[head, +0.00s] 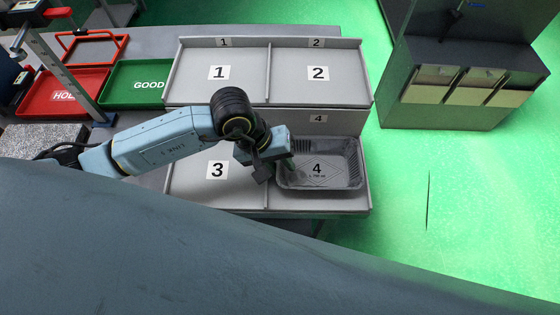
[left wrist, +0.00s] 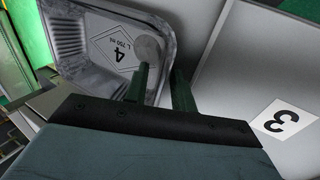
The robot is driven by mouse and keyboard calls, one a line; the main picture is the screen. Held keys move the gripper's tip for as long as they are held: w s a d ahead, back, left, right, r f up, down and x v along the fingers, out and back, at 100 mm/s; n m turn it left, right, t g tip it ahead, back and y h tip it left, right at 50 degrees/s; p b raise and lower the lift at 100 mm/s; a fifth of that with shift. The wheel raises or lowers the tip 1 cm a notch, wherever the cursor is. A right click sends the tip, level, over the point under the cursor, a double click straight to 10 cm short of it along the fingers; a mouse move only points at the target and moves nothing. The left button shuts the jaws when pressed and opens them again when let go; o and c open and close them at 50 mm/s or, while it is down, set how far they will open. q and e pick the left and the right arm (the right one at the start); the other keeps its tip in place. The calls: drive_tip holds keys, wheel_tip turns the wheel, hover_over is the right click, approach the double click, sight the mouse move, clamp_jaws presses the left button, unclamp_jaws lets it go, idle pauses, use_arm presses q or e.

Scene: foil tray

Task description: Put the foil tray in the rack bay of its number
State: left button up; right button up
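The foil tray (head: 318,181) is silver-grey, marked 4, and sits in the lower right bay of the rack, under the label 4 (head: 318,118). It also shows in the left wrist view (left wrist: 85,55), with "4" and "L 750 ml" printed on its floor. My left gripper (head: 287,164) is at the tray's left wall. In the left wrist view its two fingers (left wrist: 161,88) stand apart, one inside the tray and one outside, with a gap around the wall. A round grey patch (left wrist: 149,48) shows beyond the inner finger. My right gripper is out of view.
The rack (head: 268,75) has empty bays 1 (head: 195,84), 2 (head: 345,85) and 3 (head: 190,188). A green GOOD tray (head: 130,97) and a red HOLD tray (head: 50,108) lie to the left. A dark cabinet (head: 455,57) stands on the green floor at right.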

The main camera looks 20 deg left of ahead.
use_arm(q)
drive_tip(key=shift+r, duration=0.2)
drive_tip(key=v, duration=1.2)
idle(0.6)
